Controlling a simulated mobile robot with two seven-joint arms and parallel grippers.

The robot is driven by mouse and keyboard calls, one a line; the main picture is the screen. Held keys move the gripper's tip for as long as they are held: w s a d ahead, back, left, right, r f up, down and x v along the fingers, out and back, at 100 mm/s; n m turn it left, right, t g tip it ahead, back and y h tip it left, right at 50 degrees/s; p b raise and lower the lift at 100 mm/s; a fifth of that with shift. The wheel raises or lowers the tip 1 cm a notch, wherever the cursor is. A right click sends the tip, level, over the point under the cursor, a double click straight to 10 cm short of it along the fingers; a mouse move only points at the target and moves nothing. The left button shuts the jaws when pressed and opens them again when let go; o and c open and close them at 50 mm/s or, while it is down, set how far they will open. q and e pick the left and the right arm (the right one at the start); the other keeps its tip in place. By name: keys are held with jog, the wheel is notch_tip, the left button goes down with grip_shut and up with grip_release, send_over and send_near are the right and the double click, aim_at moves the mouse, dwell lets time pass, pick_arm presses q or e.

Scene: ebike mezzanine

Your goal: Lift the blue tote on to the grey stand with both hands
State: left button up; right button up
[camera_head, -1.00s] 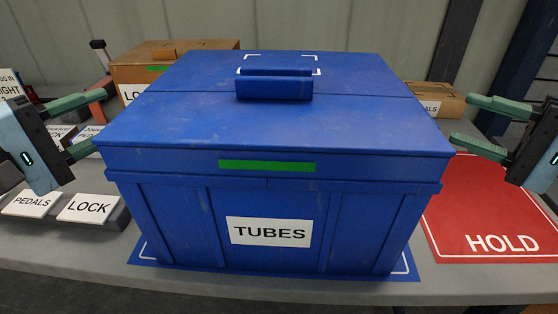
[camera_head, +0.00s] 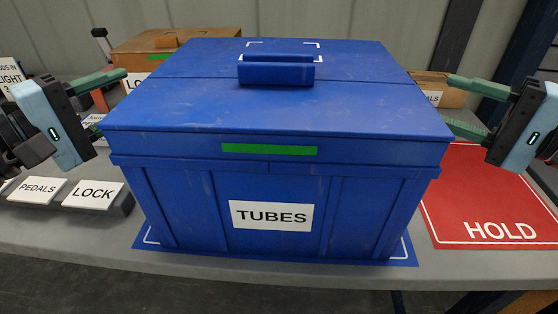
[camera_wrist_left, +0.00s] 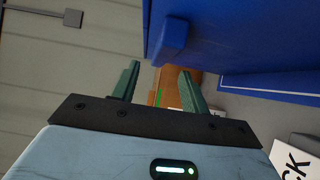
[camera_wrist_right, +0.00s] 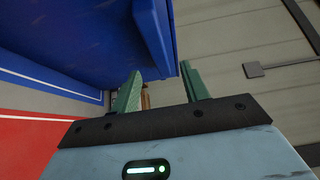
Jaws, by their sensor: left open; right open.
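The blue tote (camera_head: 175,205), lidded and labelled TUBES, stands upright on a blue mat (camera_head: 400,256) on the grey table. Its side also shows in the left wrist view (camera_wrist_left: 225,35) and the right wrist view (camera_wrist_right: 95,35). My left gripper (camera_head: 112,102) is open and empty beside the tote's left side. My right gripper (camera_head: 460,105) is open and empty beside its right side, with a small gap. In the wrist views, green fingers stand apart on each gripper, close to the tote's rim. I cannot make out a grey stand.
A red HOLD mat (camera_head: 485,205) lies right of the tote. PEDALS and LOCK labels (camera_head: 92,194) sit at the left. A brown box (camera_head: 150,62) stands behind left, another (camera_head: 430,82) behind right. The table's front edge is close to the tote.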

aim_at(143, 82)
pick_arm(q)
jog(key=shift+x, duration=2.5)
pick_arm(e)
jog(key=shift+x, duration=2.5)
pick_arm(q)
jog(key=shift+c, duration=0.3)
pick_arm(e)
jog(key=shift+c, duration=0.3)
pick_arm(q)
grip_shut()
pick_arm(e)
grip_shut()
jog(key=shift+d, duration=0.1)
pick_arm(q)
jog(key=shift+r, duration=0.35)
pick_arm(e)
jog(key=shift+r, duration=0.25)
